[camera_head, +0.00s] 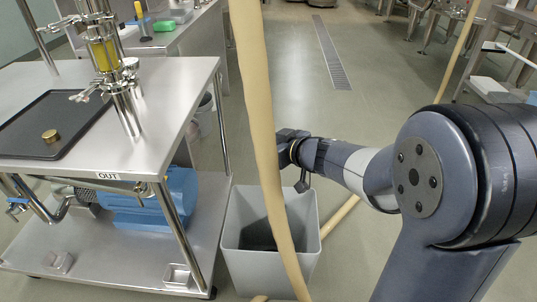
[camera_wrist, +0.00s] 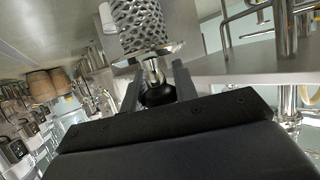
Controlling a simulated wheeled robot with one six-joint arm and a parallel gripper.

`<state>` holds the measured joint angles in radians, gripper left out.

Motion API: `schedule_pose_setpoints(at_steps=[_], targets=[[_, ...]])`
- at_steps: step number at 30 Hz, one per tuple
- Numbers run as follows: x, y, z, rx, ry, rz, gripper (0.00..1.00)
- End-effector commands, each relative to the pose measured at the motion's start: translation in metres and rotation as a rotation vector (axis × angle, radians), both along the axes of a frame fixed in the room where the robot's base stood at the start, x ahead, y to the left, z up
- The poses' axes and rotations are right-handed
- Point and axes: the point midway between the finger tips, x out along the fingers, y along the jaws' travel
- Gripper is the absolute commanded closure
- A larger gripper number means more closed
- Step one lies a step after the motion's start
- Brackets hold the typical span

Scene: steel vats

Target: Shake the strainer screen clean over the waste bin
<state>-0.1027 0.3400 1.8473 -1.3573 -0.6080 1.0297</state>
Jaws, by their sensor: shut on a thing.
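The strainer screen (camera_wrist: 138,25) is a perforated metal cylinder with a flange, at the top of the wrist view. Its short metal stem ends in a black knob (camera_wrist: 157,93). My gripper (camera_wrist: 157,84) is shut on this knob, with one finger on each side. In the head view my gripper (camera_head: 291,152) is above the grey waste bin (camera_head: 270,268), partly behind a thick tan hose. The screen cannot be made out in the head view. The bin is open at the top and has a dark area inside.
The tan hose (camera_head: 258,100) hangs in front of my gripper and the bin. A steel cart (camera_head: 170,80) stands at left, with a black tray (camera_head: 50,125), a brass-coloured piece (camera_head: 50,136) and a blue motor (camera_head: 150,205). Floor behind the bin is clear around the drain grate (camera_head: 330,55).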

Motion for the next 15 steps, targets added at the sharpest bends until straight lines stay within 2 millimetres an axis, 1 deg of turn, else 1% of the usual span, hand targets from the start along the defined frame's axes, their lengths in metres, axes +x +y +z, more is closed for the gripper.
schedule_pose_setpoints(at_steps=[1,2,3,4,5,6,7,8,9,11,12,13,14,15], targets=[[0.0,0.0,-0.007,-0.001,0.01,0.0,1.0],[-0.001,0.0,-0.018,0.001,0.019,-0.001,1.0],[-0.001,0.0,-0.037,0.0,0.025,-0.003,1.0],[-0.001,0.0,-0.049,0.001,0.025,-0.001,1.0],[-0.001,0.0,-0.055,0.001,0.023,-0.002,1.0],[0.0,0.0,-0.058,0.001,0.014,-0.002,1.0],[0.0,0.0,-0.054,0.0,0.008,-0.001,1.0],[0.0,0.0,-0.044,0.0,0.0,0.001,1.0],[0.001,0.0,-0.023,0.0,-0.009,0.0,1.0],[0.0,0.0,-0.005,-0.001,-0.006,0.001,1.0],[0.0,0.0,-0.001,-0.001,0.0,0.0,1.0],[0.0,0.0,-0.003,-0.001,0.006,0.0,1.0],[-0.001,0.0,-0.01,-0.001,0.013,0.0,1.0],[-0.001,0.0,-0.028,0.0,0.022,-0.002,1.0]])
